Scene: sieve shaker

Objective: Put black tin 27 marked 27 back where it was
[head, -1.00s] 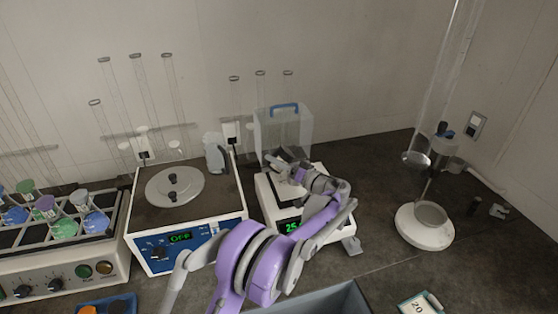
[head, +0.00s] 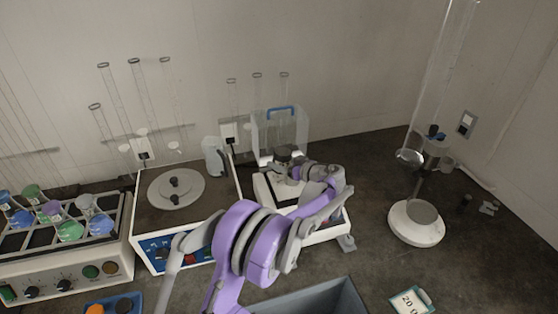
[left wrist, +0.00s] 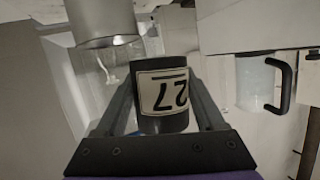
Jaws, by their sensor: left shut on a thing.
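The black tin 27 (left wrist: 163,122) has a pale label reading 27, which appears upside down in the left wrist view. It sits between the two fingers of my left gripper (left wrist: 160,105), which is shut on it. In the head view my left gripper (head: 290,168) is over the white balance (head: 262,191), in front of the clear box with a blue handle (head: 281,110). My arm hides part of the balance and its display. Whether the tin touches the balance I cannot tell. My right gripper is not in view.
A grey bin (head: 335,297) is in front. A white round stand (head: 416,232) and a card marked 20 (head: 411,302) are at right. Bench between them is clear.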

